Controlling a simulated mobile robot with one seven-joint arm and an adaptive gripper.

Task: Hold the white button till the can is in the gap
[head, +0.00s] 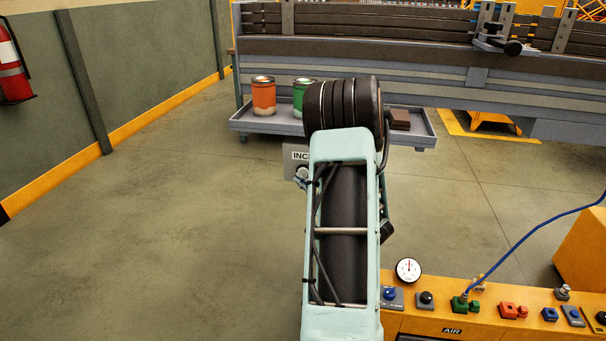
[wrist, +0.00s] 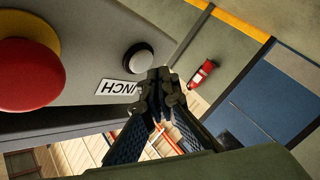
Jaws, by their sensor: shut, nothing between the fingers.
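The white button (wrist: 138,62) sits in a dark collar on a grey control box, beside the label INCH (wrist: 117,88). My gripper (wrist: 157,82) is shut and empty. Its tips are close to the button in the wrist view, and a small gap shows between them in the picture; I see no contact. In the head view my arm hides the gripper and part of the grey box (head: 296,157).
A large red button (wrist: 27,75) on a yellow base is on the same box. The grey shelf (head: 250,123) is behind the arm. A yellow console (head: 450,325) with several buttons and a gauge (head: 408,269) stands at front right. The floor at left is clear.

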